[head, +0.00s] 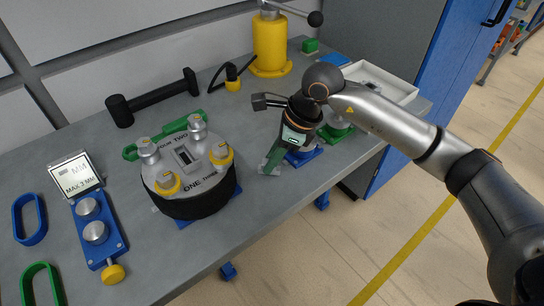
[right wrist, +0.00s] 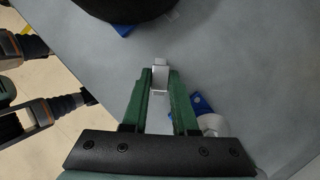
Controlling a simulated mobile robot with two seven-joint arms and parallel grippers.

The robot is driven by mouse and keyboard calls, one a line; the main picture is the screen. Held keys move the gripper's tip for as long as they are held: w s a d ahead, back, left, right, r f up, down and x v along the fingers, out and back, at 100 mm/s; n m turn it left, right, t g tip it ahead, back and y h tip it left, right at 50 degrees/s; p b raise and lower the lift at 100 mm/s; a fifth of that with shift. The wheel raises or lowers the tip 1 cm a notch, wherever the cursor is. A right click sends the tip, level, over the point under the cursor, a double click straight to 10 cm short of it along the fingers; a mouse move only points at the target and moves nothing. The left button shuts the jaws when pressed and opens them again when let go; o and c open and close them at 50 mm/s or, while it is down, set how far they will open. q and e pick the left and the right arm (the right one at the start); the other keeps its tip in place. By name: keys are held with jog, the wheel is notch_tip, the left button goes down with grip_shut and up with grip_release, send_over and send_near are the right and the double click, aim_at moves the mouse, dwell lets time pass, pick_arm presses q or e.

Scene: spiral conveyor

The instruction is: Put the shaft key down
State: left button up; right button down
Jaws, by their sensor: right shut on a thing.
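The shaft key (right wrist: 160,74) is a small silver-grey block between the green fingertips in the right wrist view. My right gripper (right wrist: 160,78) is shut on it, and the key's end sticks out past the fingertips. In the head view my right gripper (head: 270,168) points down over the grey bench (head: 240,222), to the right of a round grey-topped drum (head: 205,176). The key is mostly hidden there. I cannot tell whether it touches the bench. My left gripper does not show in the head view.
The drum carries knobs, yellow clamps and a central slot. A green tool (head: 170,133) lies behind it. A black dumbbell-shaped bar (head: 152,97), a yellow press (head: 270,42) and a white tray (head: 398,85) stand further back. A blue plate with knobs (head: 99,228) is at left.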

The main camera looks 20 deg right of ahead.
jog(key=shift+f, duration=0.15)
jog(key=shift+f, duration=0.15)
jog(key=c, duration=0.7)
grip_release()
jog(key=shift+r, duration=0.3)
jog(key=shift+b+v, duration=0.3)
jog(key=shift+v, duration=5.6)
